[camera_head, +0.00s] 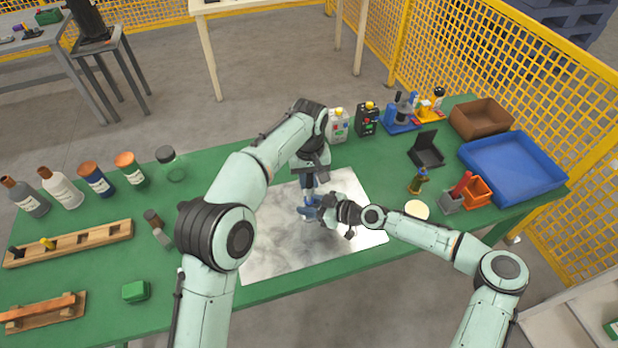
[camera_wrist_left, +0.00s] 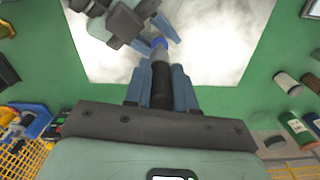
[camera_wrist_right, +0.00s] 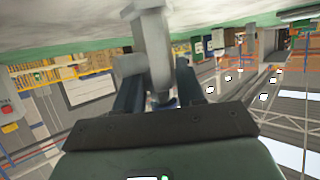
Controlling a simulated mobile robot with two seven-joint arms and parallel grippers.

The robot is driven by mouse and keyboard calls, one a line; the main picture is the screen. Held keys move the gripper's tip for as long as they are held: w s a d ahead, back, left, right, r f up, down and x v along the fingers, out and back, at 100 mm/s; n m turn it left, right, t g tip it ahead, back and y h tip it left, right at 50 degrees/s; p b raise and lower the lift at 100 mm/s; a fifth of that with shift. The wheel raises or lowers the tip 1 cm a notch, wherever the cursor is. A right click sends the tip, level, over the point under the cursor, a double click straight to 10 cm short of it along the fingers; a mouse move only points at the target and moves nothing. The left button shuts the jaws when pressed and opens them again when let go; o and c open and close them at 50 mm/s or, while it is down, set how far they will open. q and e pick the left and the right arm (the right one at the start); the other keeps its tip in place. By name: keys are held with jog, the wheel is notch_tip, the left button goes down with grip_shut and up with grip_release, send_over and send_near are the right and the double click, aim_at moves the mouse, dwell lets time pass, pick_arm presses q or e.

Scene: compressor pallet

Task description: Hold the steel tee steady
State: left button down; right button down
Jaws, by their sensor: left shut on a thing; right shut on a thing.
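The steel tee (camera_wrist_right: 152,45) shows in the right wrist view as a grey metal body with a short side branch. It sits between the fingers of my right gripper (camera_head: 312,209), which is shut on it above the pale sheet. My left gripper (camera_head: 308,184) points down from above, close to the right one. That end reaches to the right gripper's fingers. In the head view the hands mostly hide the tee, and I cannot tell whether the two held pieces touch.
The pale sheet (camera_head: 265,252) lies on the green table (camera_head: 180,325). Bottles (camera_head: 60,189) and a wooden rack (camera_head: 85,242) stand at left. A blue tray (camera_head: 512,165), brown bin (camera_head: 480,117) and orange bin (camera_head: 478,191) stand at right. A small brass-coloured piece (camera_head: 417,182) is nearer the sheet.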

aim_at(309, 188)
pick_arm(q)
jog(key=shift+f, duration=2.05)
jog(key=c, duration=0.9)
grip_release()
jog(key=shift+o, duration=0.2)
notch_tip(309, 188, up, 12)
pick_arm(e)
jog(key=c, duration=0.6)
grip_release()
